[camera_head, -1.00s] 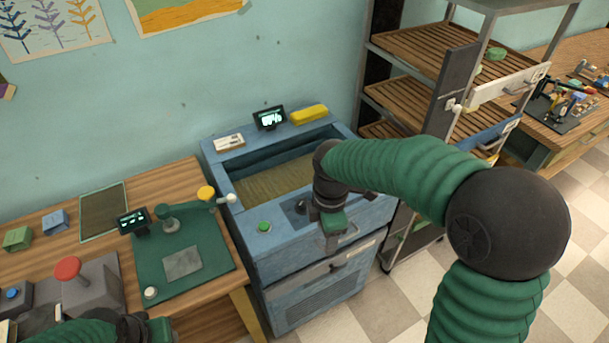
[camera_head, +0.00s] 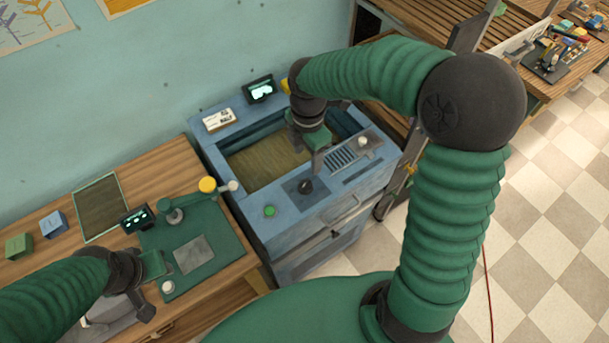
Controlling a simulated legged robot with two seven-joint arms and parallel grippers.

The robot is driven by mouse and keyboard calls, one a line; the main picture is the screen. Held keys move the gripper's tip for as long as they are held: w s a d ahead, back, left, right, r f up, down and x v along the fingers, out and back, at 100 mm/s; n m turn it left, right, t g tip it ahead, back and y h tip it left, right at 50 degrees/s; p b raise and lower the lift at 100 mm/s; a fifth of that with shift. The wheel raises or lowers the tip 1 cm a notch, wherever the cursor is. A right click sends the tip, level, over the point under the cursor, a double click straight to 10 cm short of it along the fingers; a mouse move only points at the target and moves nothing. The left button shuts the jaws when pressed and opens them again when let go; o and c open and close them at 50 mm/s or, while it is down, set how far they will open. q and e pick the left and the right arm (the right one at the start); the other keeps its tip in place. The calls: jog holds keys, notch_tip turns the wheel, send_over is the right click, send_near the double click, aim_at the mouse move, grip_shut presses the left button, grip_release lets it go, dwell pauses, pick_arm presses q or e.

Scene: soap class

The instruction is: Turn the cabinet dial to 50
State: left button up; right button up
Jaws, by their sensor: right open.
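The blue cabinet (camera_head: 325,217) stands in the middle of the view, with an open basin in its top. A small dark dial (camera_head: 305,186) sits on a dark plate on the cabinet's front ledge. Its setting is too small to read. A lit display (camera_head: 261,90) stands at the cabinet's back edge; its figures are unclear. My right gripper (camera_head: 317,168) is open and points down just above and right of the dial, over the basin's front edge. I cannot tell whether it touches the dial. My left gripper (camera_head: 152,312) is at the lower left, over the wooden table; its jaw opening is unclear.
A green button (camera_head: 269,211) is left of the dial, and a vent grille (camera_head: 341,159) is to its right. A label card (camera_head: 218,119) lies on the back left corner. A wooden table (camera_head: 150,175) with a green mat (camera_head: 215,252) adjoins at left. A slatted rack stands behind at right.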

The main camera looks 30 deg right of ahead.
send_near(305, 181)
jog(key=shift+s+a+f, duration=0.2)
jog(key=shift+s+f, duration=0.35)
jog(key=shift+s, duration=0.05)
jog(key=f, duration=0.2)
jog(key=w+f, duration=0.1)
jog(key=f, duration=0.5)
jog(key=shift+w+d, duration=0.2)
jog(key=shift+s+d+f, duration=0.1)
jog(key=shift+s+f, duration=0.05)
jog(key=shift+f, duration=0.05)
jog(key=shift+s+f, duration=0.1)
jog(key=shift+s, duration=0.1)
jog(key=shift+w, duration=0.15)
jog(key=shift+c, duration=0.6)
jog(key=shift+a, duration=0.2)
jog(key=shift+c, duration=1.3)
pick_arm(q)
jog(key=shift+w+a+f, duration=0.15)
jog(key=shift+a+f, duration=0.05)
jog(key=shift+f, duration=0.1)
pick_arm(e)
jog(key=shift+d, duration=0.1)
grip_shut()
